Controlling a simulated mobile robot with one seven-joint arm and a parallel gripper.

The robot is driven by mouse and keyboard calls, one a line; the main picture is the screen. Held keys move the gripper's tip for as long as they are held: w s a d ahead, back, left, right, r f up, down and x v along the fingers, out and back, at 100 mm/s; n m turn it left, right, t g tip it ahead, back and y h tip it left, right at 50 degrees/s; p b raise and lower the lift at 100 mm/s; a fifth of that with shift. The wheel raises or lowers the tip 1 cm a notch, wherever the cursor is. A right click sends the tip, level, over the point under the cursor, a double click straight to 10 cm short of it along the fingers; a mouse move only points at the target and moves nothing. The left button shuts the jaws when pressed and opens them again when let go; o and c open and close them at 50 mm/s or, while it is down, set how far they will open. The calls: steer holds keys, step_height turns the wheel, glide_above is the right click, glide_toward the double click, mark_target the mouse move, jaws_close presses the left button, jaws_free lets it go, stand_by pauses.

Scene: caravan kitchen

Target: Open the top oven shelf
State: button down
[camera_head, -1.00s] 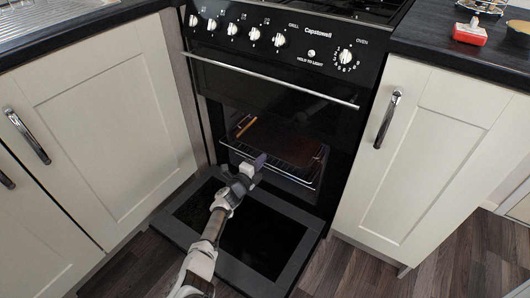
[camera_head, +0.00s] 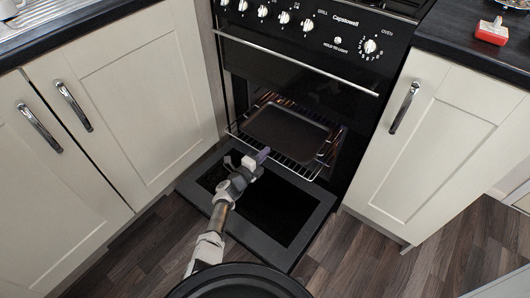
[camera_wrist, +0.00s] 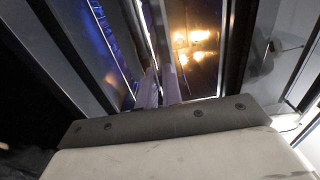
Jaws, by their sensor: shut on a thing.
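The oven's wire shelf (camera_head: 303,172) sticks out of the oven's lower compartment, above the lowered door. A dark baking tray (camera_head: 285,130) lies on it. My gripper (camera_head: 264,154) is at the middle of the shelf's front edge and is shut on it. In the wrist view my gripper's pale fingers (camera_wrist: 158,92) are close together, with metal bars beside them. The exact grip on the wire is too small to see. The oven door (camera_head: 250,245) is folded down flat, with dark glass in a grey frame.
The upper oven door, with a long silver handle (camera_head: 295,65), is shut. White cupboards (camera_head: 125,85) stand close on the left, and another white cupboard (camera_head: 440,150) stands on the right. Wooden floor (camera_head: 375,255) is clear at the front right.

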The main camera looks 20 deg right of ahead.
steer(key=c, duration=1.6)
jaws_free()
steer(key=shift+o, duration=0.2)
steer(key=p+v, duration=0.9)
steer(key=v, duration=0.5)
steer(key=shift+d, duration=0.1)
